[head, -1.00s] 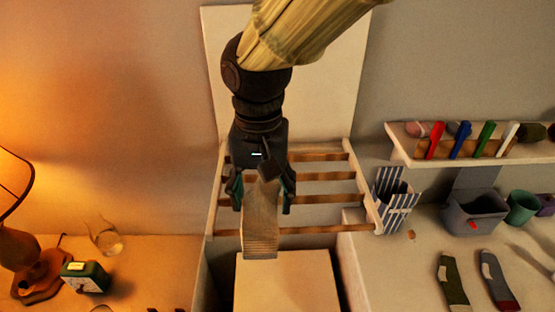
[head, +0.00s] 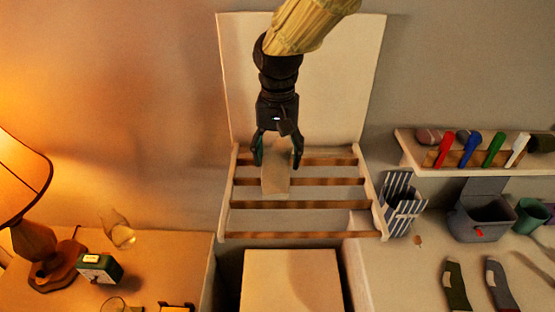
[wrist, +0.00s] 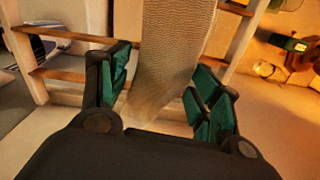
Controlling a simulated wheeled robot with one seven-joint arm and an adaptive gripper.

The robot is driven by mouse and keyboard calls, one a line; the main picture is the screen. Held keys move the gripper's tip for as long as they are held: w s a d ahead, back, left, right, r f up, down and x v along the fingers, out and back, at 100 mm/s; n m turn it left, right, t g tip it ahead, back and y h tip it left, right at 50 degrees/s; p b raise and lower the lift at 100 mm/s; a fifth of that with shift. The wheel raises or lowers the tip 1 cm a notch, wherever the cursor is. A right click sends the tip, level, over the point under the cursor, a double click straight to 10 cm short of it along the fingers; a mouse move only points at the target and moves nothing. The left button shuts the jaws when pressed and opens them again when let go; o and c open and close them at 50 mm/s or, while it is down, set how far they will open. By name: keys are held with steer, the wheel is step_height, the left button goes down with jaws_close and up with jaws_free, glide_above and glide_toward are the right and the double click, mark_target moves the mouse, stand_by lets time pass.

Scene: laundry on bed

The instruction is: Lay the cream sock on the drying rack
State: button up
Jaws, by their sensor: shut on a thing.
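The cream sock (head: 276,180) hangs from my gripper (head: 277,156) in front of the upper bars of the drying rack (head: 318,205). My gripper is shut on the sock, with a teal-padded finger on either side of it. In the wrist view the ribbed sock (wrist: 172,55) runs up between the fingers (wrist: 158,98) and crosses the rack's wooden bars (wrist: 75,36). I cannot tell whether the sock touches a bar. The rack has several wooden bars between white side rails.
A pale panel (head: 335,75) rises behind the rack, and a pale box top (head: 292,282) is below it. A striped holder (head: 403,212) stands at its right. Two other socks, green (head: 455,285) and grey (head: 498,284), lie at lower right. A lamp (head: 22,180) and clock (head: 99,267) are left.

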mark_target(277, 155)
steer(key=shift+w+f+p, duration=0.15)
steer(key=shift+f+p, duration=0.8)
steer(key=shift+f, duration=0.85)
steer(key=shift+f, duration=0.15)
steer(key=o, duration=0.8)
step_height(277, 155, up, 12)
steer(key=b, duration=0.4)
steer(key=shift+r, duration=0.2)
